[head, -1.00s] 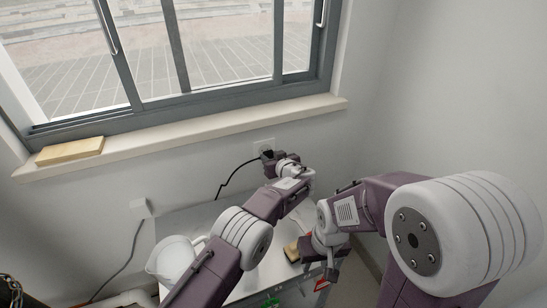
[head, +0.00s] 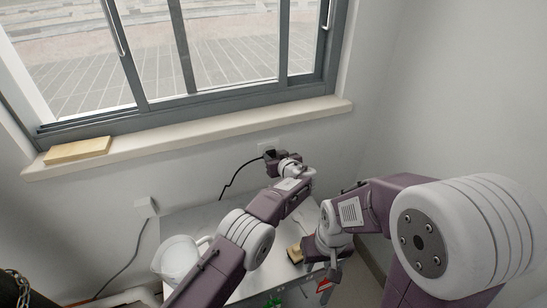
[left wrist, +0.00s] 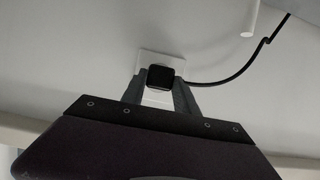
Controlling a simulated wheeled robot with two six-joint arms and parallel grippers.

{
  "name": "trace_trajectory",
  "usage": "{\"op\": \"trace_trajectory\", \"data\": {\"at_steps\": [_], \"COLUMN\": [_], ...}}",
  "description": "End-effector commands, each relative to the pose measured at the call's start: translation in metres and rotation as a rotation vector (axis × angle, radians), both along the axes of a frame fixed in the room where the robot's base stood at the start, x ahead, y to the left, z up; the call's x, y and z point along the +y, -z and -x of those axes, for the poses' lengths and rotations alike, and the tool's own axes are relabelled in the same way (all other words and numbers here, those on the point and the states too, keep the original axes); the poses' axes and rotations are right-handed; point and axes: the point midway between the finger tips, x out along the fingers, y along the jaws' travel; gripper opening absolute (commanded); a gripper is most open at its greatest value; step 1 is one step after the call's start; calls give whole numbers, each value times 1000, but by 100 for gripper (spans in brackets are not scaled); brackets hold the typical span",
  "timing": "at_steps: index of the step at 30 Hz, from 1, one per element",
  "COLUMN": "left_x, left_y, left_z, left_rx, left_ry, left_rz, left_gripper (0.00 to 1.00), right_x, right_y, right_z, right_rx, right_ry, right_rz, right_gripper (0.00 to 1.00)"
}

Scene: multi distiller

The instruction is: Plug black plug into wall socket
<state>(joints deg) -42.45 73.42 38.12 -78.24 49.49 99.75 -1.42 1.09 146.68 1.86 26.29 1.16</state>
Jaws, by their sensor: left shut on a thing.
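The black plug (left wrist: 160,76) is between the fingers of my left gripper (left wrist: 159,84), which is shut on it. In the left wrist view the plug overlaps the white wall socket (left wrist: 151,56), hiding its middle. I cannot tell whether the plug's pins are in the socket. In the head view the socket (head: 267,145) is low on the wall below the window, with my left gripper (head: 274,157) right at it. A black cord (head: 238,173) runs left from the plug. My right gripper (head: 325,268) is low over the table's right edge; its fingers are unclear.
A white kettle-like jug (head: 176,258) stands on the grey table (head: 190,217). A brown block (head: 294,254) lies beside my right gripper. Another wall socket with a cord (head: 146,206) is on the left. A wooden block (head: 78,150) lies on the window sill (head: 215,132).

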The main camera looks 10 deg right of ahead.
Motion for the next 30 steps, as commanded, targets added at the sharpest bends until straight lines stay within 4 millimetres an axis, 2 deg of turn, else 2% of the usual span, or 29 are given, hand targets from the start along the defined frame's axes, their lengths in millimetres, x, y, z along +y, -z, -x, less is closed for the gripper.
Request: {"op": "trace_trajectory", "data": {"at_steps": [13,30], "left_x": [0,0], "left_y": [1,-1], "left_z": [0,0], "left_rx": [-1,0], "left_ry": [0,0], "left_rz": [0,0], "left_gripper": [0,0], "right_x": [0,0], "right_y": [14,14], "right_z": [0,0], "right_rx": [0,0], "right_ry": [0,0], "right_rz": [0,0], "right_gripper": [36,36]}}
